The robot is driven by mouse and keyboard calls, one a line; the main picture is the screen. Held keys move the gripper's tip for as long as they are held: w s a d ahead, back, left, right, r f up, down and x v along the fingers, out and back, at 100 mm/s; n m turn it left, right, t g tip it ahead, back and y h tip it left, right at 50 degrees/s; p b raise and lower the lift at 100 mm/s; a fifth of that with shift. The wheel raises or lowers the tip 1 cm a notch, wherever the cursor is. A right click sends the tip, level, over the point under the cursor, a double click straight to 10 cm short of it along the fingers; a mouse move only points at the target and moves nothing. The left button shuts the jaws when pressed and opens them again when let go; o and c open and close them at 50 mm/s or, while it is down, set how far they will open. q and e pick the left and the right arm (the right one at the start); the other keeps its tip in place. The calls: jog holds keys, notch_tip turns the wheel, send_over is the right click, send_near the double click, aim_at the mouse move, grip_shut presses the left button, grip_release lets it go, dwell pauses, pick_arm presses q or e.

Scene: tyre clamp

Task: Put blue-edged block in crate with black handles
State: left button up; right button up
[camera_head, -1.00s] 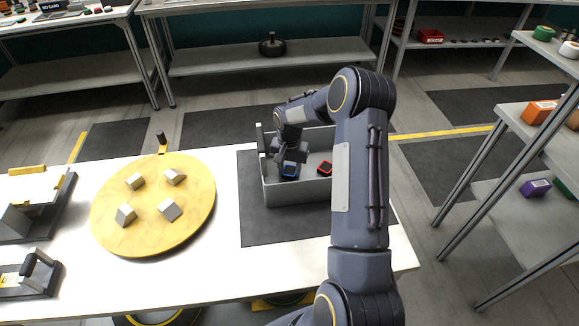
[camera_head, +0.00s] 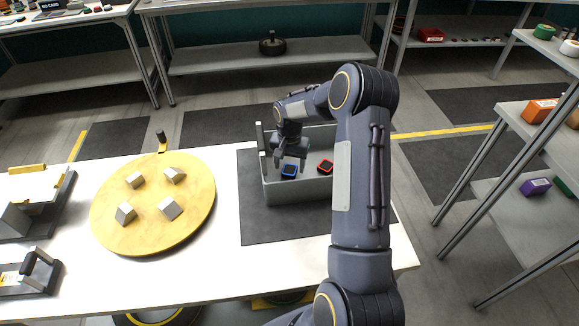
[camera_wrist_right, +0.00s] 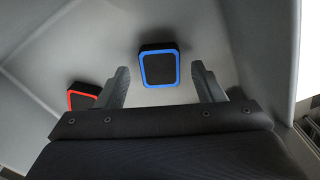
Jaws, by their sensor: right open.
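The blue-edged block (camera_head: 289,171) lies on the floor of the grey crate (camera_head: 296,193), near its left end. The block also shows in the right wrist view (camera_wrist_right: 158,68), dark with a blue rim. My right gripper (camera_head: 291,157) is open above it, inside the crate's outline. In the right wrist view its fingers (camera_wrist_right: 162,88) are apart, with the block between and beyond them, not held. My left gripper is not in view.
A red-edged block (camera_head: 325,166) lies in the crate to the right of the blue-edged one. The crate stands on a dark mat (camera_head: 262,228) on the white table. A round yellow board (camera_head: 150,230) with several grey blocks lies to the left.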

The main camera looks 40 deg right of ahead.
aim_at(289, 170)
jog(key=s+a+r+n+t+b, duration=0.1)
jog(key=s+a+r, duration=0.1)
jog(key=r, duration=0.6)
jog(key=s+a+r, duration=0.2)
jog(key=r, duration=0.6)
jog(key=s+a+r+n+t+y, duration=0.1)
jog(key=s+a+r+n+t, duration=0.15)
jog(key=s+a, duration=0.35)
jog(key=s+a+r+n+t+y, duration=0.15)
jog(key=s+a+r, duration=0.3)
jog(key=s, duration=0.45)
jog(key=s+a+f+n+y, duration=0.1)
jog(key=s+a+f+n, duration=0.2)
jog(key=s+a, duration=0.3)
jog(key=shift+s+a+f+n+t, duration=0.3)
jog(key=shift+s+a+f, duration=0.1)
jog(key=shift+s, duration=0.85)
jog(key=shift+r, duration=0.1)
